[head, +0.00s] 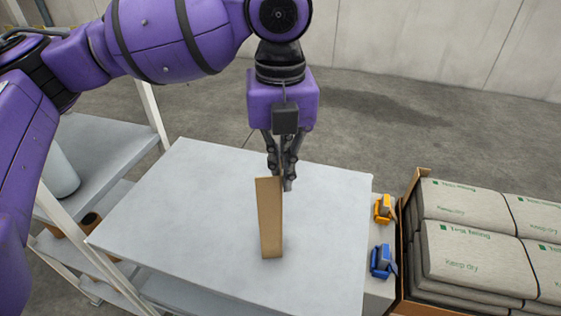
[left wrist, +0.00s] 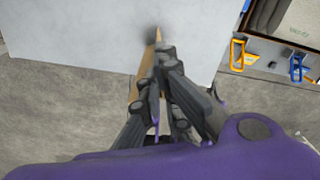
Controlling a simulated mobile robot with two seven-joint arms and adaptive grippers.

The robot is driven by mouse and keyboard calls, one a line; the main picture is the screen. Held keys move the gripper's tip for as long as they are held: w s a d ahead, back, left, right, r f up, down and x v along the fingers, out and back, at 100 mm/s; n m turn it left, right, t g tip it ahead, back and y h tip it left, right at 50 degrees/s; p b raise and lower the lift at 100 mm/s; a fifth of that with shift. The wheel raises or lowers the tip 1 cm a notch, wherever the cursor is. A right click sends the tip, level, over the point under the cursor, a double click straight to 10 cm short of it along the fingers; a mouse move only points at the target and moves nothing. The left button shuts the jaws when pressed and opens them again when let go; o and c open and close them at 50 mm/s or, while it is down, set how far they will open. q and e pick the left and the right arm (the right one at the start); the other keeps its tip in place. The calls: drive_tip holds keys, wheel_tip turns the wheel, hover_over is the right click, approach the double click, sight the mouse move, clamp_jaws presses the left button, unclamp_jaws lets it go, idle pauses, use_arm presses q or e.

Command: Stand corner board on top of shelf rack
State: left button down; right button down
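The corner board (head: 269,218) is a tall, narrow brown L-shaped strip. It is upright over the grey top of the shelf rack (head: 180,215); its lower end looks at or very near the surface, and I cannot tell if it touches. My left gripper (head: 282,180) points down at the board's upper end, its fingers closed on one edge. In the left wrist view the corner board (left wrist: 146,85) runs away from between the fingers of the left gripper (left wrist: 162,65), partly hidden by them. My right gripper is not in view.
An orange clamp-like item (head: 383,208) and a blue one (head: 381,261) sit beside the rack's right edge. A box (head: 406,240) of stacked grey bags stands further right. Lower shelves with a white cylinder (head: 60,172) are at left. The rack top around the board is clear.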

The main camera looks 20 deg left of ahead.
use_arm(q)
drive_tip(key=c, duration=2)
unclamp_jaws()
drive_tip(key=shift+f, duration=0.1)
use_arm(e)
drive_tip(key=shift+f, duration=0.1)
